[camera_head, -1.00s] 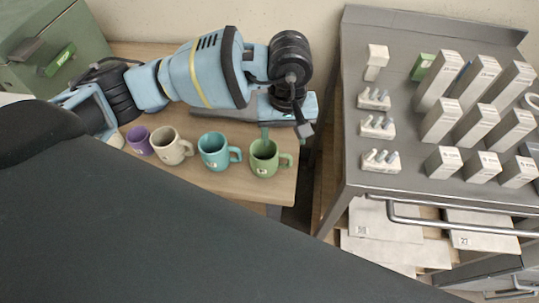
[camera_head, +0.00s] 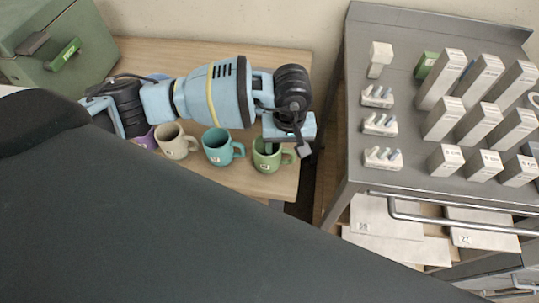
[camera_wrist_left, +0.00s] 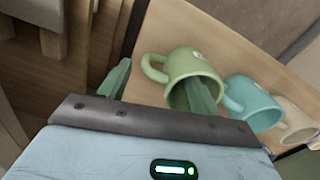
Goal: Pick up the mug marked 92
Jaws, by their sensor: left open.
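A green mug (camera_head: 266,160) stands at the right end of a row of mugs on the wooden table. Its small label is too blurred to read as 92. My left gripper (camera_head: 284,150) is over this mug, open. In the left wrist view, the green mug (camera_wrist_left: 190,66) lies under the open left gripper (camera_wrist_left: 155,88). One finger overlaps the mug's mouth and seems to reach inside; the other is outside, beyond the handle, with the handle between them. A teal mug (camera_head: 221,150), a beige mug (camera_head: 175,143) and a purple mug (camera_head: 149,139) stand to the left.
The wooden table (camera_head: 240,187) ends just right of the green mug. A grey metal cart (camera_head: 400,186) with several blocks and small racks stands to the right, across a gap. A green box (camera_head: 75,85) is at the back left.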

